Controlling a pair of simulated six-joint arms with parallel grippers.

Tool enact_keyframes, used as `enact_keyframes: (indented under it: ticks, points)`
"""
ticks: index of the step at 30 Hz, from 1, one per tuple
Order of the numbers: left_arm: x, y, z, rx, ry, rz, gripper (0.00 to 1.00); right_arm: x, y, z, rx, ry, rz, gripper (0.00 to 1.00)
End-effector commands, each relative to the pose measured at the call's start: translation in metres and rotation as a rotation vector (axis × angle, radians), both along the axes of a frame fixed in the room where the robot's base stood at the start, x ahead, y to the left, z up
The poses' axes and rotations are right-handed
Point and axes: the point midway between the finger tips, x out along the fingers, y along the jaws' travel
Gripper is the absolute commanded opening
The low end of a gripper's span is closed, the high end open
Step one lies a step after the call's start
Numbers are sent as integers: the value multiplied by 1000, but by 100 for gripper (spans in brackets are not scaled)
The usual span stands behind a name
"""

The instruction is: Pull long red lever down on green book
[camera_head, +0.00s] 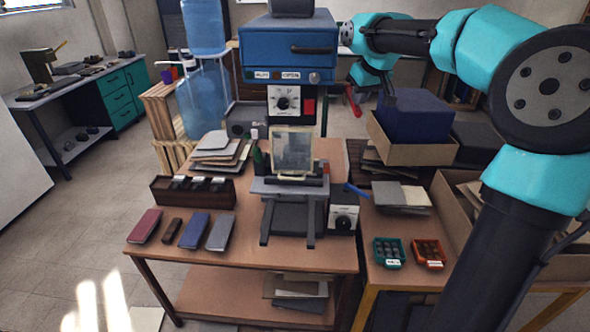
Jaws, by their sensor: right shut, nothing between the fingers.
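A blue press machine (288,55) stands on the brown table in the middle. Its long red lever (353,100) sticks out at the right side and slopes downward. A pale greenish-beige book or cover (291,148) stands upright in the press, below its head. My right gripper (388,97) is shut and empty, small and dark, a little right of the lever. It looks apart from the lever, though the depth between them is hard to judge. My left gripper is out of view.
Several covers (193,230) lie on the table's front left, beside a dark stamp rack (187,193). A cardboard box (408,152) holding a blue block stands right of the press. Green (389,253) and orange (429,253) trays sit at the right. My right arm fills the right side.

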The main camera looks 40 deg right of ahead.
Motion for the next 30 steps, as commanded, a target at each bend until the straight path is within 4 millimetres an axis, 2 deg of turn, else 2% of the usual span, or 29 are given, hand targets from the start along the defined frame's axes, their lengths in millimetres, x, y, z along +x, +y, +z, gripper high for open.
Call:
enact_keyframes:
  ticks: [12,24,30]
  points:
    - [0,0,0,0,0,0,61,-1,0,-22,0,0,0,0]
    - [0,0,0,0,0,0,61,0,0,-24,0,0,0,0]
    - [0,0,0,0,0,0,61,1,0,-32,0,0,-1,0]
